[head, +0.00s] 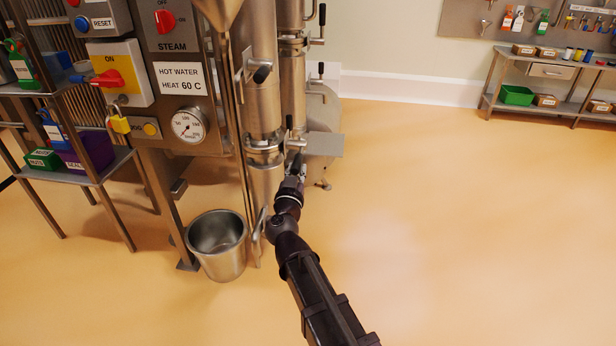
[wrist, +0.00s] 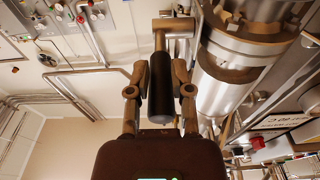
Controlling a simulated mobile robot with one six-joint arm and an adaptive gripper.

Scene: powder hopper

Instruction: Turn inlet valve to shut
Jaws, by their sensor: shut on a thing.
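The valve handle is a steel lever with a black cylindrical grip (wrist: 160,92), joined to a short steel stem (wrist: 173,27) beside a large steel pipe. In the wrist view the lever runs down the picture from the stem, between my two fingers. My gripper (wrist: 160,72) is shut on the black grip, with one finger on each side. In the head view my gripper (head: 296,168) is at the lower part of the steel columns, just left of a grey plate (head: 325,144). It largely hides the handle there. No inlet label is readable.
A steel bucket (head: 217,245) stands on the floor left of my arm. A control panel (head: 185,90) with red switches and a gauge is at the left, beside a shelf rack (head: 95,176). Other black-tipped levers (head: 262,73) stick out above. The floor at right is clear.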

